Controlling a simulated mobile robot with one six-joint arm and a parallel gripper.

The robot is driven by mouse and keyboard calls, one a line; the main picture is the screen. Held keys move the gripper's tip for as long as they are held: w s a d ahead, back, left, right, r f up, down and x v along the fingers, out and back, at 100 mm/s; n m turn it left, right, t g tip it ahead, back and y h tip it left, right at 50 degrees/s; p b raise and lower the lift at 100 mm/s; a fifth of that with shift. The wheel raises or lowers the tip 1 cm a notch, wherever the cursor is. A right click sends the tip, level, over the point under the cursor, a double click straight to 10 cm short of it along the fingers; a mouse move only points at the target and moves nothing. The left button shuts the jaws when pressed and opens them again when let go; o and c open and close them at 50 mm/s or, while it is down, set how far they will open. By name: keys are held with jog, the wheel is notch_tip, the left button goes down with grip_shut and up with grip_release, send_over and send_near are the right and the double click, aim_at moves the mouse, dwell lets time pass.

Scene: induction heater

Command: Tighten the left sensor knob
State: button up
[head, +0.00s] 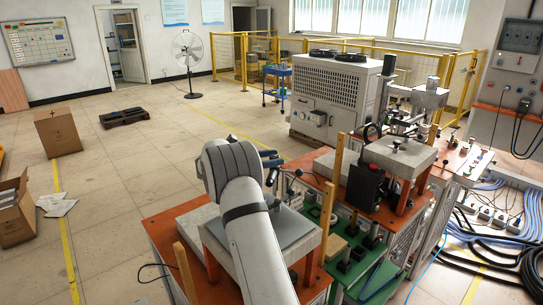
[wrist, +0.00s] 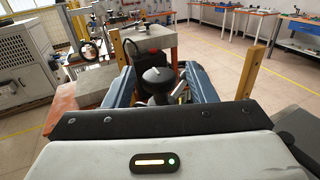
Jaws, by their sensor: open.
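A black, dome-topped knob (wrist: 157,76) shows in the middle of the wrist view. It looks like the sensor knob of the task, but I cannot tell for sure that it is the left one. My gripper (wrist: 160,84) is open, with one blue finger on each side of the knob in the picture. I cannot tell whether either finger touches it. In the head view my gripper (head: 271,159) is partly hidden behind my arm, above the near orange-and-grey workbench; the knob is not clear there.
A grey slab on orange legs (head: 400,155) stands to the right, with a black box (head: 365,185) beside it. Upright wooden posts (head: 328,208) rise near my arm. A large grey chiller unit (head: 335,95) stands behind. The floor at left is mostly open.

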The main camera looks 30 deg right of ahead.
jog(key=shift+s+d, duration=0.15)
jog(key=shift+d, duration=0.45)
